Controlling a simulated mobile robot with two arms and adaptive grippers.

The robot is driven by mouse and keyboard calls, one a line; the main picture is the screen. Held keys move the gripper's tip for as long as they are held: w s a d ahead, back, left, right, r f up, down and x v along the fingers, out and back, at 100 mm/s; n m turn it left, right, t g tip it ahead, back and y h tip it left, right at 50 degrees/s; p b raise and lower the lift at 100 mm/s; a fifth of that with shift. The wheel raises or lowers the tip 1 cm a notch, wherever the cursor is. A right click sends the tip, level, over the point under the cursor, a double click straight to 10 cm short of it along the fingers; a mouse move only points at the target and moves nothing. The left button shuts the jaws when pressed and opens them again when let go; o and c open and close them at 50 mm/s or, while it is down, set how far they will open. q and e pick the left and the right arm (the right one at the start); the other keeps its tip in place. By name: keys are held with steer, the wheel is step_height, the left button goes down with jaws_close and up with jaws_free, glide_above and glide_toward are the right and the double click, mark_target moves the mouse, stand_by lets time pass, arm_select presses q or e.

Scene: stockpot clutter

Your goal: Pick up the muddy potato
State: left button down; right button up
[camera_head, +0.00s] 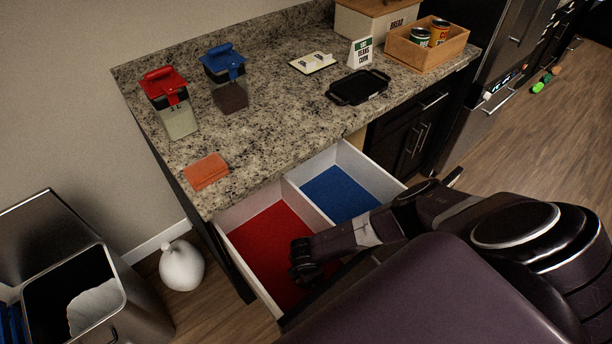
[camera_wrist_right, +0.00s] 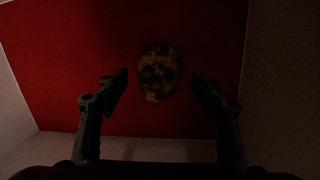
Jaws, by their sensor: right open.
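The muddy potato (camera_wrist_right: 158,72) is a dark brown oval with yellowish patches. It lies on the red floor of a drawer compartment in the right wrist view. My right gripper (camera_wrist_right: 160,84) is open, with one finger to each side of the potato and space between the fingers and it. In the head view my right gripper (camera_head: 305,262) reaches down into the red compartment (camera_head: 262,232) of the open drawer, and the potato is hidden there. My left gripper is not in view.
The drawer's blue compartment (camera_head: 335,190) is empty, behind a white divider. Compartment walls are close around my right gripper. The counter above holds an orange sponge (camera_head: 206,171), lidded containers (camera_head: 171,104) and a black tray (camera_head: 357,87). An open bin (camera_head: 118,290) stands at lower left.

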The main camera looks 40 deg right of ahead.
steer(key=shift+w+d+f, duration=0.1)
steer(key=shift+w+f, duration=0.05)
steer(key=shift+f, duration=0.7)
steer(key=shift+c, duration=0.4)
steer(key=c, duration=1.2)
